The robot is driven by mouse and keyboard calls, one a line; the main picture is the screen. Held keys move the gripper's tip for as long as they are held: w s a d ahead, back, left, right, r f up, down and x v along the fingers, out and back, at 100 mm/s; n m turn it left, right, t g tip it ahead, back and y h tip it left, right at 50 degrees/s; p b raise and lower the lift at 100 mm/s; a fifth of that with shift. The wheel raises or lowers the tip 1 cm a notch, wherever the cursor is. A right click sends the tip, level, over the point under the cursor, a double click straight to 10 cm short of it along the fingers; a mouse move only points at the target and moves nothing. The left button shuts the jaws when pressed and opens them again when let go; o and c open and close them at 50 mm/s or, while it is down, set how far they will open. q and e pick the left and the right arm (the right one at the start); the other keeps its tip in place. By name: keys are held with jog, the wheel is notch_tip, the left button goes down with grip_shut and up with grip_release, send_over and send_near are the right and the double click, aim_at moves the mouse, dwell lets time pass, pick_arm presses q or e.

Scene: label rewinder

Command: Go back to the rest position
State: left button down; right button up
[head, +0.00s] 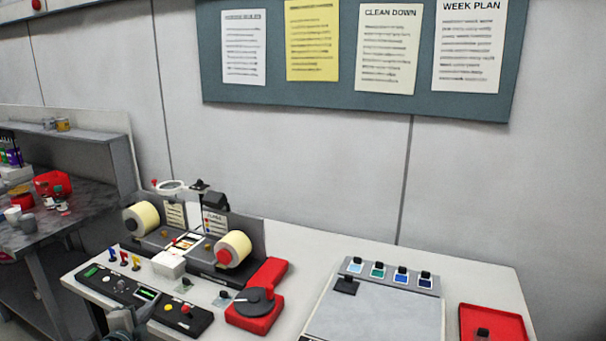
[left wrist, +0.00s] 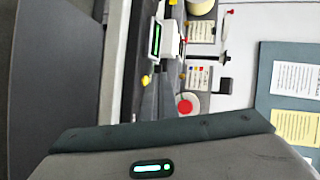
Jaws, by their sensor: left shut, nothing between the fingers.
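My left gripper (head: 122,322) shows at the bottom edge of the head view, in front of the black control panel (head: 112,285). It is shut and empty, and seems clear of the machine. In the left wrist view my gripper's grey body fills the bottom, and the machine's panel (left wrist: 156,40) shows sideways beyond it. My right gripper is in neither view.
A red rotary unit (head: 254,309) stands right of the panels. A grey board (head: 376,312) with several coloured tabs and a red tray (head: 491,323) lie further right. A cluttered dark bench (head: 75,216) stands at the left. A notice board (head: 350,98) hangs on the wall.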

pick_arm(q)
jog(key=s+d+f+n+g, duration=0.35)
jog(key=s+d+f, duration=0.35)
jog(key=s, duration=0.4)
jog(key=s+d+f+n+g, duration=0.2)
jog(key=s+d+f+n, duration=0.35)
jog(key=s, duration=0.65)
jog(key=s+d+f+n+g+h, duration=0.1)
jog(key=s+d+f+n+g, duration=0.15)
jog(key=s, duration=1.05)
jog(key=s+d+f+n+g, duration=0.1)
jog(key=s+d+n+g, duration=0.25)
jog(key=s, duration=0.85)
notch_tip(320, 180, down, 30)
jog(key=s+f+m+b, duration=0.1)
jog(key=s+b, duration=0.1)
jog(key=b, duration=0.1)
jog(key=s+a+f+g+b, duration=0.2)
jog(key=s+f, duration=1.6)
jog(key=f, duration=0.1)
jog(key=shift+a+f, duration=0.3)
jog(key=shift+f, duration=0.1)
